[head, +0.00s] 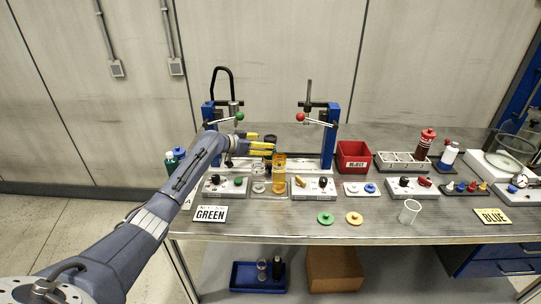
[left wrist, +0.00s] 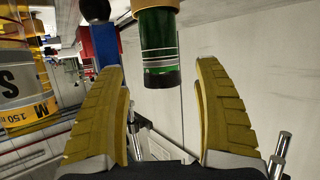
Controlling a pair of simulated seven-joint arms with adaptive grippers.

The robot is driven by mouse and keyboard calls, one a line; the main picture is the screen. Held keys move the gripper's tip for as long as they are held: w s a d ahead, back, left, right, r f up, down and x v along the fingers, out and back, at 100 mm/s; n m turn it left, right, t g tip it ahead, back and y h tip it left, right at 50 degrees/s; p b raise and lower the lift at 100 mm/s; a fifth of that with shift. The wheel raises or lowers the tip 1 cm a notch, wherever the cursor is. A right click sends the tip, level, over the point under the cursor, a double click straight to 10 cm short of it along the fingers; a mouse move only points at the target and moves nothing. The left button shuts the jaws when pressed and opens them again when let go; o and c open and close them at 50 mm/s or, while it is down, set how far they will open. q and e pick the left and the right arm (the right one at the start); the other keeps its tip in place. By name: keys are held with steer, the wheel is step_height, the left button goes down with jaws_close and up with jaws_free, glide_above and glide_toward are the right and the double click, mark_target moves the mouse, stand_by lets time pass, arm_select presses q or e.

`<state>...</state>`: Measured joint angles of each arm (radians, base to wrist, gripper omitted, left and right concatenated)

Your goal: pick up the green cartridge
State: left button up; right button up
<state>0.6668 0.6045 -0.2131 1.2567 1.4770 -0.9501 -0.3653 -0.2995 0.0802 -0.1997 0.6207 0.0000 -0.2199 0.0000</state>
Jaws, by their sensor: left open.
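The green cartridge (left wrist: 158,45), with pale stripes and a black end, shows in the left wrist view, at the top between the two yellow fingers. My left gripper (left wrist: 161,68) is open around the line to it, and I see no finger touching it. In the head view my left gripper (head: 262,148) is at the pump stand, just behind and above an amber cylinder (head: 279,175). There the fingers and arm hide most of the cartridge, and I cannot make out its green body. My right gripper is in neither view.
The amber cylinder stands close to the left gripper and shows at the left of the wrist view (left wrist: 18,75). Blue posts (head: 331,135) flank the stand. A red reject bin (head: 353,148) is to the right. A clear beaker (head: 409,211) stands near the bench's front edge.

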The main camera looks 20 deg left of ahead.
arm_select(q)
steer(key=shift+x, duration=2.7)
jaws_close()
